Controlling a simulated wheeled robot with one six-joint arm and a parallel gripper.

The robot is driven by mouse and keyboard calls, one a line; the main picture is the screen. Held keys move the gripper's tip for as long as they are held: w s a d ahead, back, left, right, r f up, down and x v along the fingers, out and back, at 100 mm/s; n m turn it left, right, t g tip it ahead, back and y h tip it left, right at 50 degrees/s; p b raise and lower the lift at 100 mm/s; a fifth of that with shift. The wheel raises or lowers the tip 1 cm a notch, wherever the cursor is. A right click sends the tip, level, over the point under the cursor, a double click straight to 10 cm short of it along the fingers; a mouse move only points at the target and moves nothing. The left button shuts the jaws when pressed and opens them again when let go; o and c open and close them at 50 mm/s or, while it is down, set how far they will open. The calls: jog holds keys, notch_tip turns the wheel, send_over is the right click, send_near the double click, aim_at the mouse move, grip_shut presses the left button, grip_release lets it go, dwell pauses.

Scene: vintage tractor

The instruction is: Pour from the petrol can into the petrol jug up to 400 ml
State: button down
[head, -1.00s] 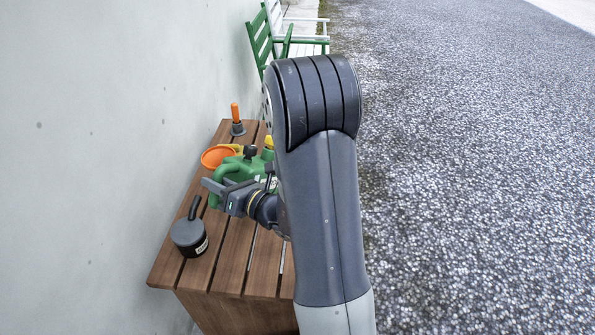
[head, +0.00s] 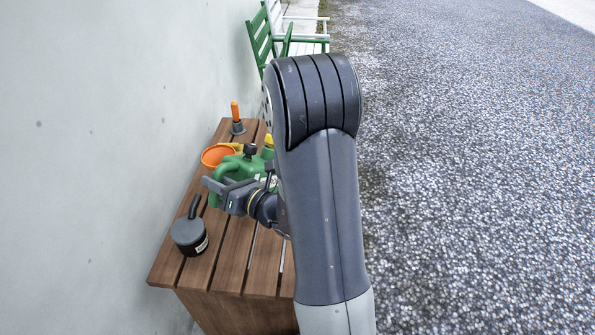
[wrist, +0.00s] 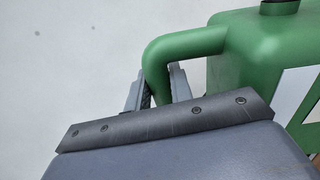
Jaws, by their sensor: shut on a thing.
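The green petrol can (head: 231,165) is over the wooden bench, with a black cap on top and a yellow part beside it. In the wrist view its handle (wrist: 187,46) passes between the two fingers of my gripper (wrist: 163,84), which is shut on it. In the head view my gripper (head: 216,186) is at the near side of the can. Whether the can rests on the bench or hangs just above it I cannot tell. I cannot make out the petrol jug; my arm hides part of the bench.
The slatted wooden bench (head: 229,262) stands against a pale wall. A dark pot with a grey lid (head: 188,236) is at its near left. An orange funnel (head: 214,155) and an orange-handled tool (head: 235,112) are farther back. Green and white chairs (head: 262,35) stand beyond. Gravel lies to the right.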

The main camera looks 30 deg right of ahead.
aim_at(221, 171)
jog(key=shift+d+r, duration=0.1)
jog(key=shift+r, duration=0.2)
dwell(0.4)
jog(key=shift+w+d+r+p, duration=0.1)
jog(key=shift+r+p, duration=0.2)
jog(key=shift+p, duration=0.25)
jog(key=shift+w+d+r+m+p, duration=0.1)
jog(key=shift+d+r+m+p, duration=0.1)
jog(key=shift+r+m+p, duration=0.45)
dwell(1.3)
jog(key=shift+d+r+p, duration=0.15)
jog(key=shift+r+p, duration=0.2)
jog(key=shift+p, duration=0.15)
jog(key=shift+w+d+r+m+p, duration=0.15)
jog(key=shift+r+m+p, duration=0.05)
jog(key=shift+r+p, duration=0.25)
jog(key=shift+w+d+r+m+p, duration=0.1)
jog(key=shift+d+r+m+p, duration=0.05)
jog(key=shift+r+p, duration=0.2)
dwell(3.3)
